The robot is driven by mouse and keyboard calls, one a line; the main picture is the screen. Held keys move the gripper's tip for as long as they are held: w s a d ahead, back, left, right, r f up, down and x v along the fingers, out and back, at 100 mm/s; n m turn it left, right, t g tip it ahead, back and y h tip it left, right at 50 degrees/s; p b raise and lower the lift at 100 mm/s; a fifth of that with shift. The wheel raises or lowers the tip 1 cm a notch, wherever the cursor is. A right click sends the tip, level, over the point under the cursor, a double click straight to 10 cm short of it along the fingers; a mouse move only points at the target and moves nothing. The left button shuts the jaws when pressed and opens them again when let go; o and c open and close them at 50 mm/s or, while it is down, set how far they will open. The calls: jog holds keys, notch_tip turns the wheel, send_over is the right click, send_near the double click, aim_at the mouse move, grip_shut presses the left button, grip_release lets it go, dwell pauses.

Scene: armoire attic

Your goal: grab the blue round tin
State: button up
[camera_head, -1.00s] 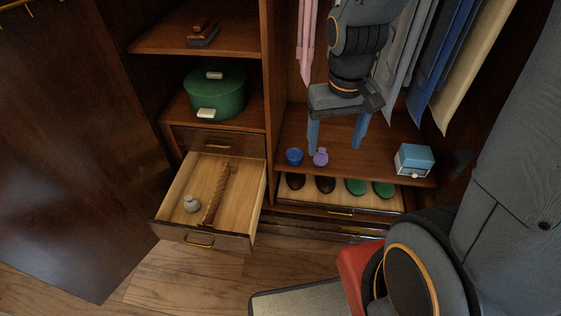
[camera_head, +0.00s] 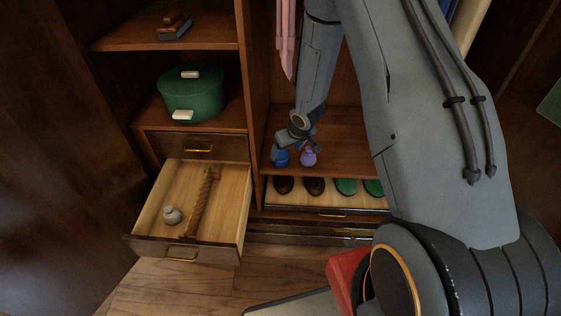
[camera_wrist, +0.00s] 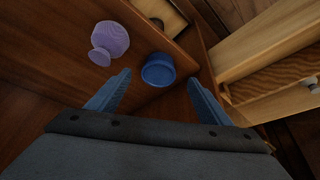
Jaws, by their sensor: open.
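The blue round tin (camera_head: 280,159) stands on the wardrobe's lower shelf, left of a purple stemmed item (camera_head: 308,158). In the wrist view the tin (camera_wrist: 158,72) shows ahead of the gap between my two blue fingers, near the shelf edge. My gripper (camera_wrist: 158,85) is open, with nothing between its fingers. The left finger is near the purple item (camera_wrist: 109,43) but looks apart from it. In the head view my gripper (camera_head: 294,136) is just above the tin and partly hides it.
A drawer with shoes (camera_head: 335,200) is open under the shelf. Another open drawer (camera_head: 155,205) at the left holds a grey item (camera_head: 172,215) and a brown twisted bar (camera_head: 201,203). A green pot (camera_head: 192,95) stands above it. Pink cloth (camera_head: 287,45) hangs near my arm.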

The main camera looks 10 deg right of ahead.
aim_at(281, 155)
jog(key=x, duration=0.7)
jog(key=shift+w+a+f, duration=0.1)
jog(key=shift+w+f, duration=0.05)
jog(key=shift+w, duration=0.4)
jog(key=c, duration=1.1)
jog(key=shift+o, duration=0.2)
